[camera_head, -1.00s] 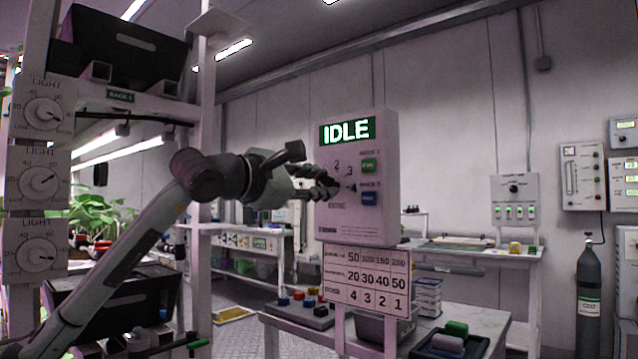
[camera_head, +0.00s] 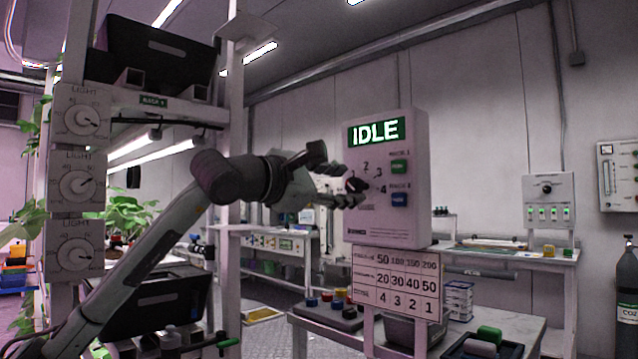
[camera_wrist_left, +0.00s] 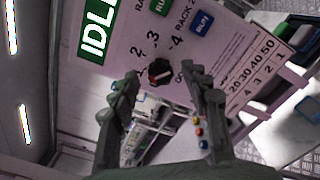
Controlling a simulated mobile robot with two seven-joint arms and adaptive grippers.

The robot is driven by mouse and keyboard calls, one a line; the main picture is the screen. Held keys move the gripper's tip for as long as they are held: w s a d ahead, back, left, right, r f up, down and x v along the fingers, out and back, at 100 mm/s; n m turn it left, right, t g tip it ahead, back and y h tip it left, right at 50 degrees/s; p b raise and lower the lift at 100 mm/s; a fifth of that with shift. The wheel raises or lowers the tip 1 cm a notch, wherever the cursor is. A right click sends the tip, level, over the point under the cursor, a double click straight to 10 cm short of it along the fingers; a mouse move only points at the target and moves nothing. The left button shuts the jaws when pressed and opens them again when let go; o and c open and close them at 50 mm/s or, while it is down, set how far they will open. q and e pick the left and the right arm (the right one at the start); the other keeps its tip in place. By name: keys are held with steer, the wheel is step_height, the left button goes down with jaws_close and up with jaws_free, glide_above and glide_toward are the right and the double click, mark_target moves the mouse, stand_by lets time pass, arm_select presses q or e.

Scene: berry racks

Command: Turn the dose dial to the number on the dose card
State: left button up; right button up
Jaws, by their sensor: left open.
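The dosing box (camera_head: 410,215) shows "IDLE" on its green display. Its dose dial (camera_head: 355,184) is a dark knob with the numbers 2, 3 and 4 visible around it; the dial also shows in the left wrist view (camera_wrist_left: 159,71). The dose card (camera_head: 396,284) hangs below the box; its bottom row reads 4, 3, 2, 1. My left gripper (camera_head: 340,193) is open in front of the box, beside the dial. In the left wrist view its fingers (camera_wrist_left: 160,85) are spread, with the dial between and beyond the tips, apparently not gripped. My right gripper is not in view.
A green button (camera_head: 399,166) and a blue button (camera_head: 399,200) sit right of the dial. A rack with several light dials (camera_head: 78,185) stands at left. A bench (camera_head: 520,332) with a tray is below the box.

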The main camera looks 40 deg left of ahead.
arm_select(q)
steer(key=s, duration=1)
steer(key=shift+s+a, duration=0.15)
steer(key=shift+a, duration=0.2)
